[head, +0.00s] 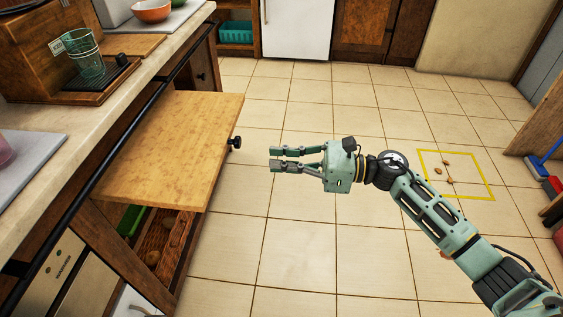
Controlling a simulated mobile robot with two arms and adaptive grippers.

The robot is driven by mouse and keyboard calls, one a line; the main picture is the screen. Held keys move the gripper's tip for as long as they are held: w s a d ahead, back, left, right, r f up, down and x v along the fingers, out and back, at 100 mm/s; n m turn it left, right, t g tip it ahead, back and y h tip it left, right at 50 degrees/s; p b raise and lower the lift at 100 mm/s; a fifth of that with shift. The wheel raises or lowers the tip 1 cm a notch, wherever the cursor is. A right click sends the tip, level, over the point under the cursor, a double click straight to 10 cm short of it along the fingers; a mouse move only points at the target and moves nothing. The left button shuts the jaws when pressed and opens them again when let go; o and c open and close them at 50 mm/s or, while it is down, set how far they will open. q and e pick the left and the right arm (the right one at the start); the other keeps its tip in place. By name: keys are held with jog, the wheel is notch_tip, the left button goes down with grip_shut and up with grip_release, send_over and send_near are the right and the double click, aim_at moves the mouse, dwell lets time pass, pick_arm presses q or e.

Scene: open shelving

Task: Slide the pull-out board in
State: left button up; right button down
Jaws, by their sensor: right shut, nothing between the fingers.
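The pull-out board (175,140) is a flat light-wood panel on the left. It sticks out from under the counter over the floor. A dark round knob (235,143) sits on its outer edge. My right gripper (271,159) is to the right of the knob, apart from it, with its fingers pointing left towards the board. It is shut and empty. My left gripper is not in view.
The counter (150,60) carries a wooden box with a glass (86,58) and has a dark rail along its edge. A yellow square (455,175) marks the floor at right.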

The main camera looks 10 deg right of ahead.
aim_at(223, 157)
jog(key=x, duration=1)
jog(key=shift+p, duration=0.3)
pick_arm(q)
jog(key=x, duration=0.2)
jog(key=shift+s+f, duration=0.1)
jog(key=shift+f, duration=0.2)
pick_arm(e)
jog(key=shift+w+a+f, duration=0.1)
jog(key=shift+a, duration=0.15)
